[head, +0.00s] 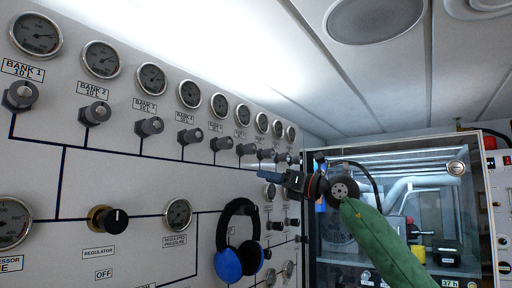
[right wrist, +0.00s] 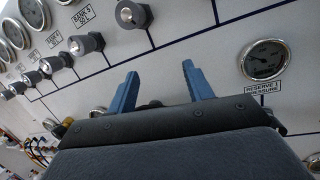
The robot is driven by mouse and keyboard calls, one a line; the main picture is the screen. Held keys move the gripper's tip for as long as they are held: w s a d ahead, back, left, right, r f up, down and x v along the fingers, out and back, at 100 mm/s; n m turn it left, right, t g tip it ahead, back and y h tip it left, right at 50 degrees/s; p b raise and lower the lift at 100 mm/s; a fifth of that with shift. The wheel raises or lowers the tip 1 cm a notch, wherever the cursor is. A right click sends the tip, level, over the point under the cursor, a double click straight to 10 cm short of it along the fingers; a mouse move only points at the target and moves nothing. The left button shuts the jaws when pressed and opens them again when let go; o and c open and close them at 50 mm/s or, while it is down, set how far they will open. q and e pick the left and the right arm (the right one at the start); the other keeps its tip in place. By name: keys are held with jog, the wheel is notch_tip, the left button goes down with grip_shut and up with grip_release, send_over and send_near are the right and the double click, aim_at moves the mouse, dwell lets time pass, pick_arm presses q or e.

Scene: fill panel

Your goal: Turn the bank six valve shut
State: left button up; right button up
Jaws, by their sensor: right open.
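The bank six valve (head: 246,149) is a grey knob in the upper row of valves on the white panel, under a small round gauge. Its label is too small to read in the head view. My right gripper (head: 259,175) is open, its blue fingers level with the space just below the valve row. Two valve knobs, the nearer (right wrist: 132,14) and the farther (right wrist: 85,43), lie beyond the fingers. My left gripper is out of view.
Blue and black headphones (head: 229,262) hang on the panel below and left of my right gripper. A regulator knob (head: 109,219) sticks out at lower left. A reserve pressure gauge (right wrist: 264,60) is right of the fingers. A glass-fronted cabinet (head: 392,165) stands at right.

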aim_at(254, 148)
jog(key=s+d+r+n+t+h, duration=0.1)
jog(key=s+d+r+n+h, duration=0.1)
jog(key=s+r+h, duration=0.45)
jog(key=w+a+p, duration=0.1)
jog(key=w, duration=0.1)
jog(key=w+a+r+y+p, duration=0.1)
jog(key=w+a+p, duration=0.1)
jog(key=w+a+r+t+y+p, duration=0.1)
jog(key=w+a+p, duration=0.1)
jog(key=shift+a+r+m, duration=0.1)
jog(key=shift+a+m, duration=0.15)
jog(key=shift+m, duration=0.05)
jog(key=shift+w+a, duration=0.25)
jog(key=shift+a, duration=0.1)
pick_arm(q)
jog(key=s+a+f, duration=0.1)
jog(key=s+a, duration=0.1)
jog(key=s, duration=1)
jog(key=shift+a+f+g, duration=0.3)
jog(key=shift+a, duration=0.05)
pick_arm(e)
jog(key=shift+c, duration=0.2)
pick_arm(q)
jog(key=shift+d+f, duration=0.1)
pick_arm(e)
jog(key=c, duration=0.9)
